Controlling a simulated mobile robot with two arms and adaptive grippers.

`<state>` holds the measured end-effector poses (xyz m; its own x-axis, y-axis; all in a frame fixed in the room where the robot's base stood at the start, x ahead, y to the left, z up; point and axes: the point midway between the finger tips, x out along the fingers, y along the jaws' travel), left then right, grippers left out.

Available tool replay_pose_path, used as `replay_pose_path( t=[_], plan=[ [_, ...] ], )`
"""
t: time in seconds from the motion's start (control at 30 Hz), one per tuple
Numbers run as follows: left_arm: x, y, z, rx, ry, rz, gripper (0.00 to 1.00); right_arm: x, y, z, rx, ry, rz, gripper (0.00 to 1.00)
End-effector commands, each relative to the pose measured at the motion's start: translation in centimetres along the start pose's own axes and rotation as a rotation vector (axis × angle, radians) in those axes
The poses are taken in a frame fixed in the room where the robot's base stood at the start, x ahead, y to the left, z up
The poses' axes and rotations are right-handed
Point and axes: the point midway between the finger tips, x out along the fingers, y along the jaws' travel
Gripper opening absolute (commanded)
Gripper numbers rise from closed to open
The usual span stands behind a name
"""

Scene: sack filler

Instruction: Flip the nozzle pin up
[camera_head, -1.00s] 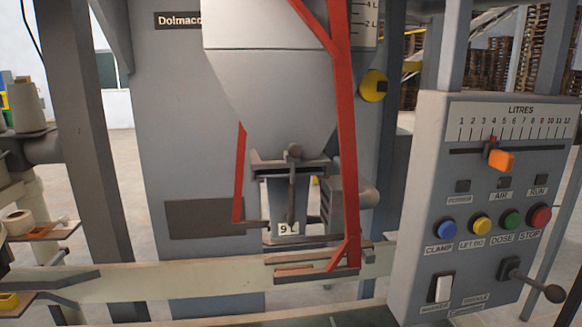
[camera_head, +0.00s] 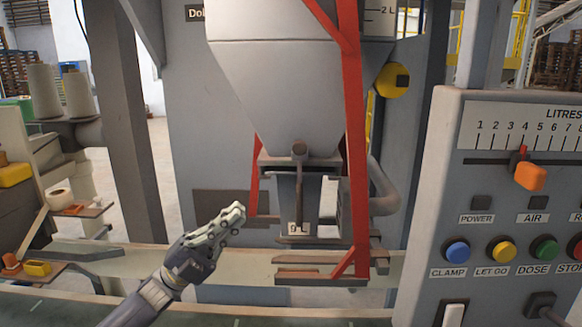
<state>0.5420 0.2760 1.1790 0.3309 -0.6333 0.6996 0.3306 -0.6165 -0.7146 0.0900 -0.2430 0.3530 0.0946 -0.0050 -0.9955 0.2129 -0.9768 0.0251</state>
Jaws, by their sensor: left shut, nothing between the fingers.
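The nozzle (camera_head: 286,205) hangs under the grey hopper (camera_head: 280,90). A dark pin with a rounded knob (camera_head: 299,149) sits at the front of the nozzle's top, and its thin rod hangs down in front of the nozzle. A small number plate (camera_head: 297,229) is low on the nozzle, partly covered by the rod. My left gripper (camera_head: 238,213) is shut and empty, to the left of the nozzle and apart from it, near the lower end of the red frame's left bar. My right gripper is not in view.
A red frame (camera_head: 354,130) stands close to the right of the nozzle. A pale conveyor rail (camera_head: 220,258) runs below. The control panel (camera_head: 500,190) with coloured buttons and an orange slider fills the right. Thread spools (camera_head: 43,92) stand at the left.

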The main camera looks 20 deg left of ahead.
Motion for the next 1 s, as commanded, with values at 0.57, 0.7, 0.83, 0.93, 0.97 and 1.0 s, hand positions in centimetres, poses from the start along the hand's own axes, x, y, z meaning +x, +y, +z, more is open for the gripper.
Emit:
replay_pose_path(
  t=[0.57,0.7,0.83,0.93,0.97,1.0],
  plan=[
    [5.8,-0.4,0.0,-0.003,0.0,-0.003,0.0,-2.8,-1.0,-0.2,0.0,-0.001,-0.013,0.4],
    [8.9,-0.4,0.0,-0.004,-0.001,-0.002,0.0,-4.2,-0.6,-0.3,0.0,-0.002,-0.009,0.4],
    [11.3,-0.3,0.1,-0.004,-0.002,-0.002,0.0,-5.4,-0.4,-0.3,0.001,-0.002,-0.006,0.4],
    [12.6,-0.2,0.1,-0.004,-0.003,0.0,0.0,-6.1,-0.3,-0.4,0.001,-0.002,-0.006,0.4],
    [13.0,-0.2,0.1,-0.004,-0.004,-0.001,0.0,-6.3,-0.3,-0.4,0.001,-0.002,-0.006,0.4],
    [13.3,-0.2,0.1,-0.004,-0.004,-0.001,0.0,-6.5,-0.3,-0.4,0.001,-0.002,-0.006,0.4]
  ],
)
